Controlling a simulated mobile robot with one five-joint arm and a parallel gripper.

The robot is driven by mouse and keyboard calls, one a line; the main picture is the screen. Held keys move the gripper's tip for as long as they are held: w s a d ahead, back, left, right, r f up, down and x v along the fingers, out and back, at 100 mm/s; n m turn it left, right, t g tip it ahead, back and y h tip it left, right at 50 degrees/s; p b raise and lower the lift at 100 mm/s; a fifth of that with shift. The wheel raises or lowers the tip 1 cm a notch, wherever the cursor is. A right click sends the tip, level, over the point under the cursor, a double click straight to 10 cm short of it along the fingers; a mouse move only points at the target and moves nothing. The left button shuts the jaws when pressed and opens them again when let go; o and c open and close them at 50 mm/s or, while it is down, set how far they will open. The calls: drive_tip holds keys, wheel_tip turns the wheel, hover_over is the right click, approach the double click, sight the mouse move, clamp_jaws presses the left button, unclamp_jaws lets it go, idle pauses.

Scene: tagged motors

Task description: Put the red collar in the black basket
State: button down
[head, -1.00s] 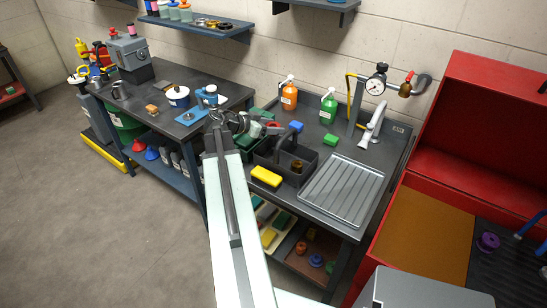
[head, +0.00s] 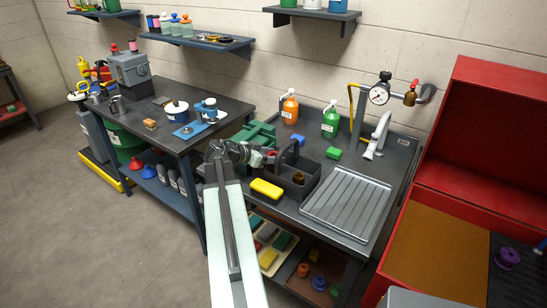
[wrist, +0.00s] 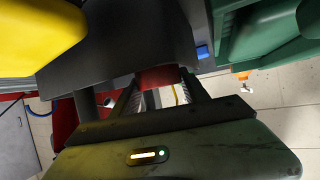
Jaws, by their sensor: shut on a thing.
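My gripper (head: 266,157) is at the far end of my arm in the head view, just left of the black basket (head: 309,190). It is shut on the red collar (wrist: 158,77), which shows between the fingers in the wrist view. Only a small red bit of the collar shows in the head view (head: 272,153). The basket is a dark caddy with an upright handle, on the sink bench. A brown item (head: 298,178) is in its near right part. The rest of its inside is partly hidden.
A yellow sponge (head: 266,189) lies in front of the basket, left of it. A green case (head: 259,133) stands behind my gripper. A green block (head: 333,153), a ribbed drainer (head: 346,200) and a tap (head: 379,132) are to the right. Two bottles stand behind.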

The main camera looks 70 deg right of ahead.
drive_tip(key=shift+a+f+b, duration=0.1)
drive_tip(key=shift+f+b, duration=0.25)
drive_tip(key=shift+f, duration=0.1)
drive_tip(key=c, duration=0.8)
unclamp_jaws()
drive_tip(key=shift+c, duration=0.2)
drive_tip(key=shift+r, duration=0.25)
drive_tip(key=shift+r+p, duration=0.55)
drive_tip(key=shift+p, duration=0.35)
drive_tip(key=p+v, duration=0.4)
drive_tip(key=v, duration=0.7)
drive_tip(key=shift+w+a+p, duration=0.25)
drive_tip(key=shift+a+p, duration=0.1)
drive_tip(key=shift+a, duration=0.05)
